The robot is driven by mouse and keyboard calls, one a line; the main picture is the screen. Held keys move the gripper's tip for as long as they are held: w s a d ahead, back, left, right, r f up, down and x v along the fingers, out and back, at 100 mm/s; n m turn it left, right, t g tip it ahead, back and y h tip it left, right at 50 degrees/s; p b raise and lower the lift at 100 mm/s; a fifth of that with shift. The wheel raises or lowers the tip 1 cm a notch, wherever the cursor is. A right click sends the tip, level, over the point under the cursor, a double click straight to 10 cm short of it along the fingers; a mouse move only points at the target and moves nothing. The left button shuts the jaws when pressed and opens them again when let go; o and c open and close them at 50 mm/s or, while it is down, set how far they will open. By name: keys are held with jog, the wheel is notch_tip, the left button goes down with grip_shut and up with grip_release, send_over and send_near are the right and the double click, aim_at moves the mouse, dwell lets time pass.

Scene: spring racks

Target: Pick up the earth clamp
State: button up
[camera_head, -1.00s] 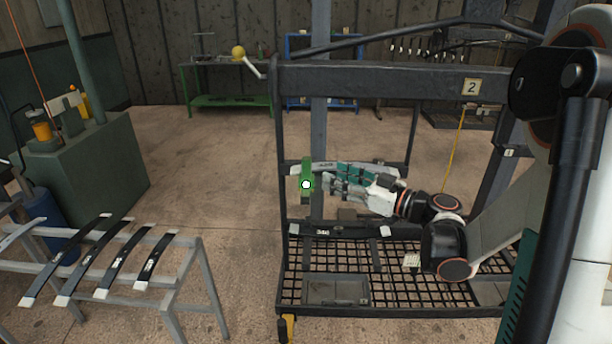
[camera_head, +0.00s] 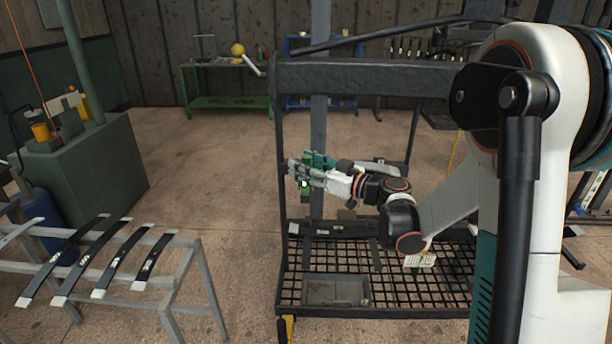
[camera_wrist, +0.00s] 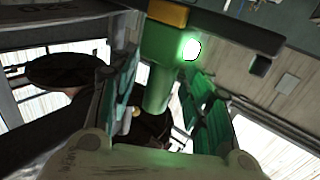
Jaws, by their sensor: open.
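The earth clamp (camera_head: 306,188) is green and hangs upright at the left side of the black rack, with a bright white spot on it. In the wrist view the green clamp (camera_wrist: 158,75) shows close up, its stem between my two teal-padded fingers. My gripper (camera_head: 298,171) is at the clamp in the head view and covers much of its upper part. In the wrist view my gripper (camera_wrist: 165,100) is open, with a finger on each side of the clamp. Whether either finger touches it I cannot tell.
The black rack (camera_head: 360,78) has a thick top beam above my arm and a mesh shelf (camera_head: 400,283) below. A dark leaf spring (camera_head: 330,230) lies under the gripper. A grey stand (camera_head: 190,245) with several springs is at left. Floor between them is clear.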

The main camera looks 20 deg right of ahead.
grip_shut()
